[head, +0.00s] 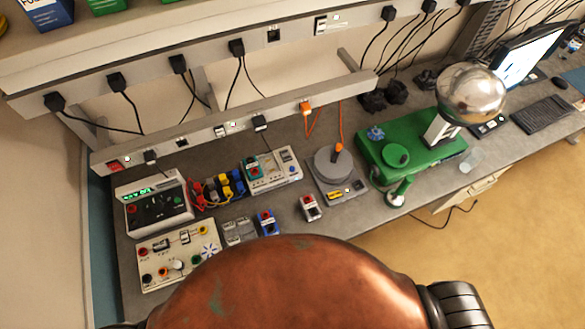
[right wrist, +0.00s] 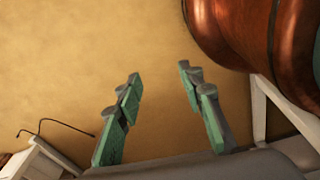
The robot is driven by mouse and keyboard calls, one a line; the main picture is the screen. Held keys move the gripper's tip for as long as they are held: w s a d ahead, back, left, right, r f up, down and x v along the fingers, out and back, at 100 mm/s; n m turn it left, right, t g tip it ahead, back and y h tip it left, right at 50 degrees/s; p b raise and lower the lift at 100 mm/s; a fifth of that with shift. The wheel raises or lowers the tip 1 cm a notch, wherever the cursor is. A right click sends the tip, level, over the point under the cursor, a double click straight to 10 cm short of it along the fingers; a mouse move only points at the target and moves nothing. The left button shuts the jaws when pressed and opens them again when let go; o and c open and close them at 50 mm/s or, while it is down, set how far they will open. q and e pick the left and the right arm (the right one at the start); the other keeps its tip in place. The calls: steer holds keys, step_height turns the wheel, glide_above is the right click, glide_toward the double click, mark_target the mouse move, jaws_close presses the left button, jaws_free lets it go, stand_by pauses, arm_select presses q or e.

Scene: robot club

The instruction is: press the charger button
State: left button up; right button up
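Several electrical devices stand on the grey workbench in the head view; none is clearly marked as the charger. A white unit with a green lit display (head: 153,202) stands at the far left. I cannot tell which part is the charger button. My right gripper (right wrist: 160,73) is open and empty over the tan floor, away from any device. My left gripper is not in view.
A white circuit board (head: 178,257) is at the bench's front left. A grey round-plate device (head: 335,172) and a green base (head: 385,165) with a silver sphere (head: 470,93) stand farther right. A rail with plugs and cables (head: 225,122) runs above the bench.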

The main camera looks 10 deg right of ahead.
steer(key=c, duration=0.8)
steer(key=shift+a, duration=0.1)
jaws_close()
steer(key=shift+a, duration=0.1)
steer(key=shift+d, duration=0.2)
